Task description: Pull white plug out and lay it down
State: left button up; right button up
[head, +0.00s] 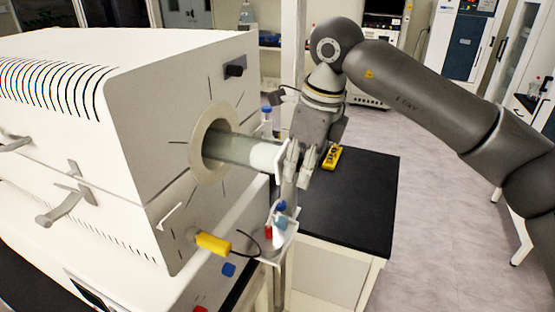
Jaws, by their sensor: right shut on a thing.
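The white plug (265,155) shows as a pale cylinder at the open right end of a clear tube (228,148). The tube sticks out of a round collar in the side of a large white furnace-like box. My right gripper (292,162) comes down from above and is shut at the outer end of the plug. Its fingers hide part of that end. I cannot tell how much of the plug sits inside the tube. My left gripper is not in view.
A black-topped table (350,205) stands behind and to the right, mostly clear. A yellow device (332,157) lies on it near my gripper. A small holder with blue-capped and red items (280,222) is below the tube. A yellow-handled part (213,243) sticks out of the box.

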grip_shut()
jog(key=shift+s+d+b, duration=0.2)
jog(key=shift+d+b, duration=0.25)
jog(key=shift+d, duration=0.05)
jog(key=s+d+b, duration=0.2)
jog(key=d+b, duration=0.1)
jog(key=d, duration=0.5)
jog(key=shift+s, duration=0.4)
